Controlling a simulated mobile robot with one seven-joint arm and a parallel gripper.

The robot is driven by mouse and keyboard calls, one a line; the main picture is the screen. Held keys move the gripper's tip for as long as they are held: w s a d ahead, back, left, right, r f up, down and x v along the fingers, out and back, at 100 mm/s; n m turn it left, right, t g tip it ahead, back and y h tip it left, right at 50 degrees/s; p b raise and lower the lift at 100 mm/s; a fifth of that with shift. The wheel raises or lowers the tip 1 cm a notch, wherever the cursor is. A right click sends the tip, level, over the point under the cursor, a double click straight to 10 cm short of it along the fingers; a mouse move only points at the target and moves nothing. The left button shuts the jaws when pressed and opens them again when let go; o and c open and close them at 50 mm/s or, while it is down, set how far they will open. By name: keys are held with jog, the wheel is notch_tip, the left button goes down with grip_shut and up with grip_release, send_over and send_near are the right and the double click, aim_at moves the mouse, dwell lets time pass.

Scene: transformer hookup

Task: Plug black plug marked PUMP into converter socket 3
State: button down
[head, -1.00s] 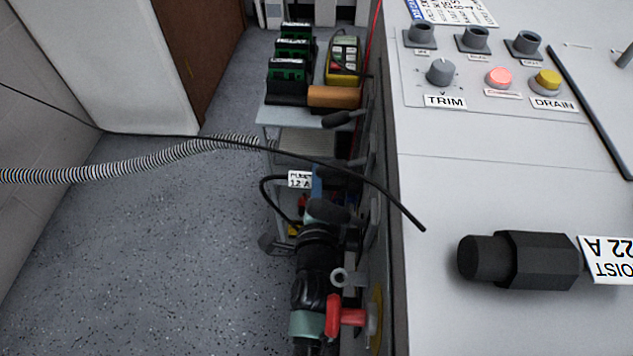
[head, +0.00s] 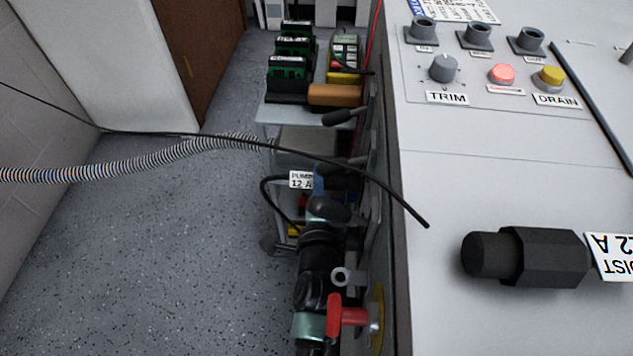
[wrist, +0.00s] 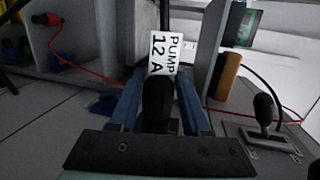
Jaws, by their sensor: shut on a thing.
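My gripper (wrist: 160,80) is shut on the black plug (wrist: 158,103) between its blue fingers in the wrist view. In the head view the tag (head: 301,180) shows beside the cart, left of the bench; my arm hides most of the plug. A short black cable (head: 268,188) curves down from the tag's left. I cannot tell which socket is converter socket 3. Three grey sockets (head: 475,38) stand on the bench panel, their labels too small to read.
A black HOIST plug (head: 545,256) lies on the bench (head: 470,180). A cart (head: 275,113) beyond my arm carries green-topped blocks (head: 290,68) and an orange cylinder (head: 335,95). A ribbed hose and black cable (head: 160,134) cross the left side. The floor (head: 150,260) there is clear.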

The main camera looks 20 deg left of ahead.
jog(key=shift+w+d, duration=0.1)
jog(key=shift+d, duration=0.25)
jog(key=shift+f+t+b, duration=0.15)
jog(key=shift+t+b, duration=0.15)
jog(key=shift+b, duration=0.6)
jog(key=t+b, duration=0.1)
jog(key=b, duration=0.5)
jog(key=t+y+b, duration=0.1)
jog(key=b, duration=0.5)
jog(key=shift+f+t, duration=0.3)
jog(key=shift+t, duration=0.1)
jog(key=shift+d+t+b, duration=0.1)
jog(key=shift+t+b, duration=0.2)
jog(key=shift+b, duration=1.45)
jog(key=shift+r, duration=0.15)
jog(key=shift+c, duration=1.4)
grip_release()
jog(key=c, duration=0.3)
